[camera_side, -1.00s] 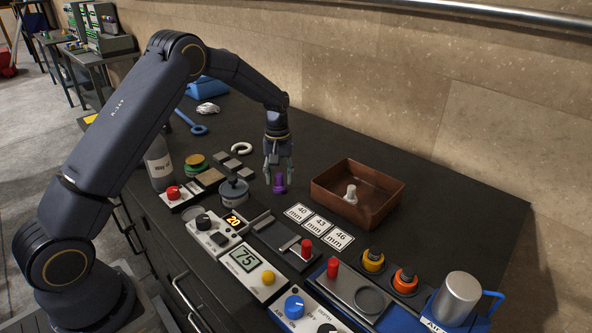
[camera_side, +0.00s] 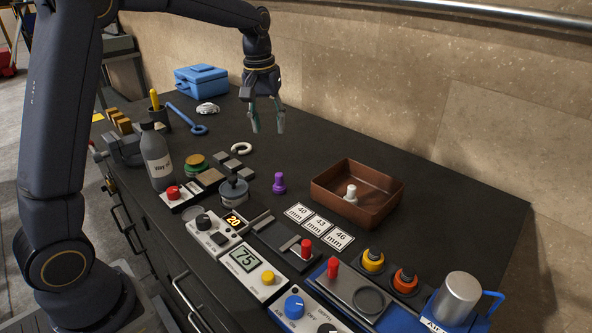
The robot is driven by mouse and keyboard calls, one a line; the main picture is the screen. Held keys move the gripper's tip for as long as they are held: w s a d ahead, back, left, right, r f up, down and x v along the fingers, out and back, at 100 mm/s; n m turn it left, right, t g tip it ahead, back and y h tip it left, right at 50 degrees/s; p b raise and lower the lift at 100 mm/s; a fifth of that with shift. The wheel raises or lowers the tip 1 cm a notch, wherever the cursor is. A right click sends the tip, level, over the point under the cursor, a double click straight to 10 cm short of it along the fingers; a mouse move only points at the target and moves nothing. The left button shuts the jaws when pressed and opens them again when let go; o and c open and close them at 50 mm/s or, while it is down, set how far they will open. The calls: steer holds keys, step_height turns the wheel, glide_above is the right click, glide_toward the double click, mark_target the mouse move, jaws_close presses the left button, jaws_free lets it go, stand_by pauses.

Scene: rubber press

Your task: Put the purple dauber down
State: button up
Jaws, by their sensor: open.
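The purple dauber (camera_side: 279,184) stands upright on the dark bench top, a little left of the number cards. My gripper (camera_side: 268,130) is open and empty. It hangs above and behind the dauber, clearly apart from it, with its fingers pointing down.
A brown tray (camera_side: 326,197) with a white piece (camera_side: 351,192) in it stands to the right. Number cards (camera_side: 319,226) lie in front of it. A lidded grey pot (camera_side: 234,191) is left of the dauber. A white ring (camera_side: 242,148) lies behind. A grey bottle (camera_side: 156,158) stands further left.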

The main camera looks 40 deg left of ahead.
steer(key=s+d+r+m+t, duration=0.2)
steer(key=s+d+r, duration=0.25)
steer(key=s, duration=0.45)
steer(key=s+d+f+m+t, duration=0.1)
steer(key=s+m, duration=0.1)
steer(key=s, duration=0.6)
steer(key=s+d+f+m+t, duration=0.1)
steer(key=s+m, duration=0.2)
steer(key=s, duration=0.5)
steer(key=shift+d, duration=0.35)
